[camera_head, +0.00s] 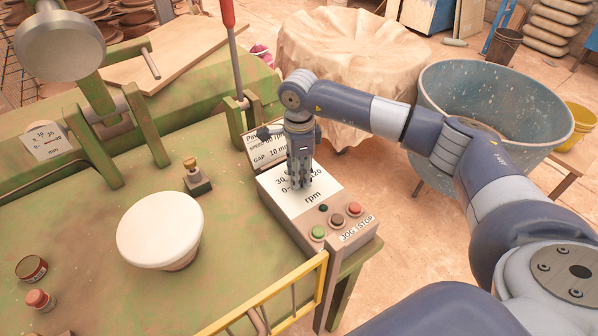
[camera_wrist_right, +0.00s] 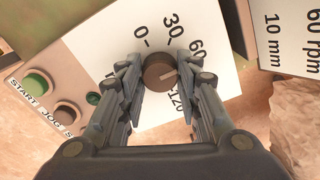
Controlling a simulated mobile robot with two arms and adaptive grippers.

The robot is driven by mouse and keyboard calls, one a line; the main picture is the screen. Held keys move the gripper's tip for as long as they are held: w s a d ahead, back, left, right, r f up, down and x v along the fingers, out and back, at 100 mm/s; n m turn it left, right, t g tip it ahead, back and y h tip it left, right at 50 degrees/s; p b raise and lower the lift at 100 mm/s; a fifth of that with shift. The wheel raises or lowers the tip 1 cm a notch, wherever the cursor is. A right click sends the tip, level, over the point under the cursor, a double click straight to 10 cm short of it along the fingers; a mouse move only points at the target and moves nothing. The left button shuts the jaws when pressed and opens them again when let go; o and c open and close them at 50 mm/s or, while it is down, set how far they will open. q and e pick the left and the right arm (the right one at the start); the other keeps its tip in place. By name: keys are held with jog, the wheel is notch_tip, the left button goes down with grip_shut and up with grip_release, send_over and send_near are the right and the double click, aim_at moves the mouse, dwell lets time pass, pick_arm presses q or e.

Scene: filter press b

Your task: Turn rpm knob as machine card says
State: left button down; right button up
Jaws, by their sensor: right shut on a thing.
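The rpm knob (camera_wrist_right: 158,71) is a small brown round knob with a pale pointer mark, on the white rpm dial plate (camera_head: 281,195). My right gripper (camera_head: 299,184) points down over the dial and is shut on the knob, one finger at each side; it also shows in the wrist view (camera_wrist_right: 162,82). The pointer mark faces right, to the side of the 60. Dial labels 0, 30, 60 and 120 show; a finger hides the stretch between 60 and 120. The machine card (camera_head: 262,149) reads 60 rpm and gap 10 mm. My left gripper is out of view.
Green, brown and red buttons (camera_head: 338,220) sit in front of the dial, marked jog and stop. A yellow rail (camera_head: 290,294) runs along the bench front. A white round-topped piece (camera_head: 159,228) stands on the green bench. A large blue tub (camera_head: 440,105) stands at right.

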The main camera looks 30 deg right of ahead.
jog(key=o, duration=1.1)
jog(key=shift+r, duration=0.15)
notch_tip(320, 180, up, 12)
jog(key=shift+f, duration=0.1)
